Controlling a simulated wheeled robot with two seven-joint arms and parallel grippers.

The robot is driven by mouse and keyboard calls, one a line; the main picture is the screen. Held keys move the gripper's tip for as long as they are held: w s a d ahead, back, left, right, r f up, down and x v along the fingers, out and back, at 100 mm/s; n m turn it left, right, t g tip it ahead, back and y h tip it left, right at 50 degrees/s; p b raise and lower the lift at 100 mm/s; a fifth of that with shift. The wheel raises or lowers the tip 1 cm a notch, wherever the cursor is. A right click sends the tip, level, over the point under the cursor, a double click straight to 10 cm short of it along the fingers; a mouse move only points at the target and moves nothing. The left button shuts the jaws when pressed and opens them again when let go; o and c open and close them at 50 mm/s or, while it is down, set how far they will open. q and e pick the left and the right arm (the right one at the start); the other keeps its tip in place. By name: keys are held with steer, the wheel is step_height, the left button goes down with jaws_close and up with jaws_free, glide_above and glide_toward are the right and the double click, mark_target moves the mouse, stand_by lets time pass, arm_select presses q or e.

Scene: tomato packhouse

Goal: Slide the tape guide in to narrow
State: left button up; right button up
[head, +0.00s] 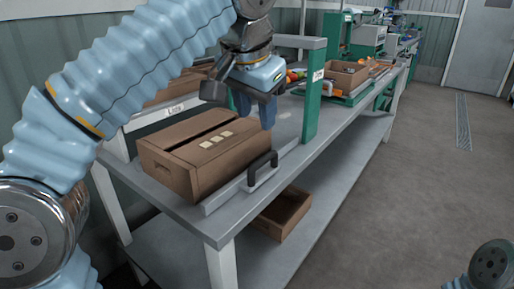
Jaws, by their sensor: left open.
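The tape guide looks like a low grey rail (222,199) with a black upright handle (262,169), along the front side of a closed cardboard box (165,176). The rail lies close beside the box; I cannot tell whether they touch. My left gripper (256,112) is open and empty, pointing down above the far end of the box, behind the handle and apart from it. Its arm hides part of the bench behind. My right gripper is out of view.
A green post (313,105) with a grey crossbar (298,42) stands beyond the handle. The grey bench (208,224) has a lower shelf holding an open brown box (283,214). Another open carton (345,77) stands farther back. The floor (415,190) at right is clear.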

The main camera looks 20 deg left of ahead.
mark_target(261, 159)
arm_select(q)
steer(key=b+x, duration=0.2)
steer(key=x, duration=1.1)
steer(key=shift+w+a+f, duration=0.1)
steer(key=shift+f, duration=0.2)
jaws_close()
